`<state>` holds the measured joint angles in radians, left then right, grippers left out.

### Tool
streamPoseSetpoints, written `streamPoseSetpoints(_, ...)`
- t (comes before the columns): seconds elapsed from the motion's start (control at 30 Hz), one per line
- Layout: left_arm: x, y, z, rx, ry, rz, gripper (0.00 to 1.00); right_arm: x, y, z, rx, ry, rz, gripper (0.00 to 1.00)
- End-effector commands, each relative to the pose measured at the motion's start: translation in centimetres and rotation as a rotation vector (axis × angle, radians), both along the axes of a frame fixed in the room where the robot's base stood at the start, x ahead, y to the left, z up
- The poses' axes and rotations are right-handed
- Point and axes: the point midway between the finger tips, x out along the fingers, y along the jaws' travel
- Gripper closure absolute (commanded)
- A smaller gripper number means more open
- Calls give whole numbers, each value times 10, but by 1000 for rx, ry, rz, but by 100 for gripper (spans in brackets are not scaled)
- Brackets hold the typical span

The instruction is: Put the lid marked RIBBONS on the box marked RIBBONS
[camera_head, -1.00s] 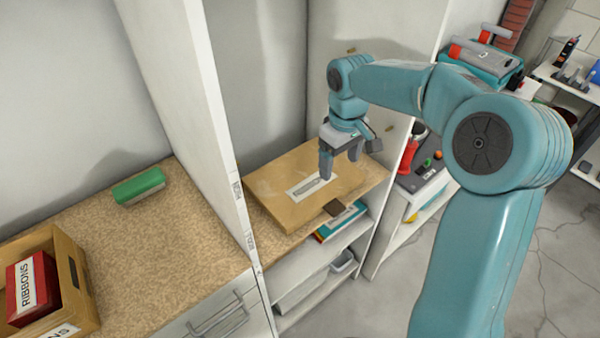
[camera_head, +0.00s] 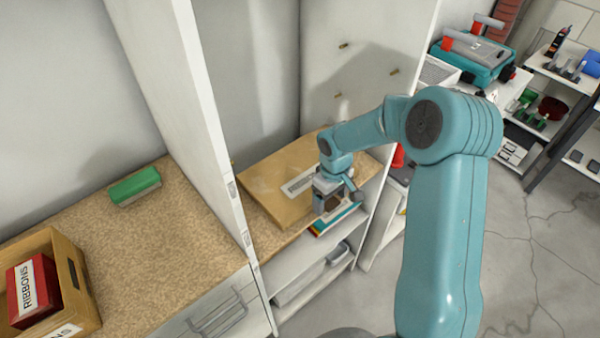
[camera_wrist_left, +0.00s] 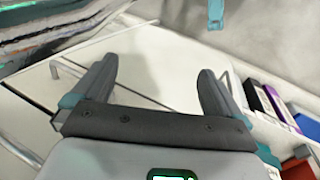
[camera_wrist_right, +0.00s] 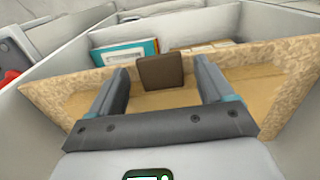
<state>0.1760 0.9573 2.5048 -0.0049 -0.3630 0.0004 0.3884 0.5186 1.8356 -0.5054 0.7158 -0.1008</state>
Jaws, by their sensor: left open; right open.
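A flat cardboard lid (camera_head: 270,190) with a white label lies on the shelf right of the upright panel; its label is not readable. Its brown tab (camera_wrist_right: 160,71) shows between the fingertips of my open right gripper (camera_wrist_right: 160,85) in the right wrist view. In the head view this gripper (camera_head: 338,201) is at the lid's front edge and hides the tab. A cardboard box (camera_head: 86,295) stands on the counter at far left, its front label cut off to "NS". A red block marked RIBBONS (camera_head: 36,288) sits inside it. My left gripper (camera_wrist_left: 155,78) is open and empty.
A green block (camera_head: 135,187) lies on the speckled counter (camera_head: 160,240). The white upright panel (camera_head: 205,130) separates the counter from the lid's shelf. Books (camera_head: 338,220) lie below the lid. A teal case (camera_head: 470,55) stands at upper right.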

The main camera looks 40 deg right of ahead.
Motion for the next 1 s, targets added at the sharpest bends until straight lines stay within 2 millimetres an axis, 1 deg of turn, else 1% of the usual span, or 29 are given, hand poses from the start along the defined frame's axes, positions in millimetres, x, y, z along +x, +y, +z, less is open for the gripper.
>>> streamPoseSetpoints(0.1, 0, 0, 1, 0, 0, 0, 0, 0, 0, -6, 1, 0, -1, 19)
streamPoseSetpoints(0.27, 0, 0, 0, 0, 0, 0, 0, 1, 0, -6, 0, -1, -1, 19)
streamPoseSetpoints(0.3, 0, 0, 0, 0, 0, 0, 0, 1, 0, -6, 0, 0, -1, 26)
streamPoseSetpoints(0.37, 0, 0, 0, 0, 0, 0, 0, 1, 0, -6, 0, 0, -1, 45)
streamPoseSetpoints(0.4, 0, 0, 0, 0, 0, 0, 0, 1, 0, -6, 0, 0, -1, 58)
streamPoseSetpoints(0.47, 0, 0, 0, 0, 0, 0, 0, 1, 0, -6, 0, 0, -1, 78)
streamPoseSetpoints(0.5, 0, 0, 0, 0, 0, 0, 0, 1, 0, -6, 0, 0, -1, 81)
streamPoseSetpoints(0.83, 0, 0, 0, 0, 0, 0, 0, 1, 0, -3, -1, -2, -1, 81)
streamPoseSetpoints(0.97, 0, 0, -1, 0, 0, 0, 0, 2, -1, 10, -2, -4, -1, 81)
streamPoseSetpoints(1.0, 0, 0, -2, 0, 0, 0, 0, 2, -1, 16, -1, -6, -2, 81)
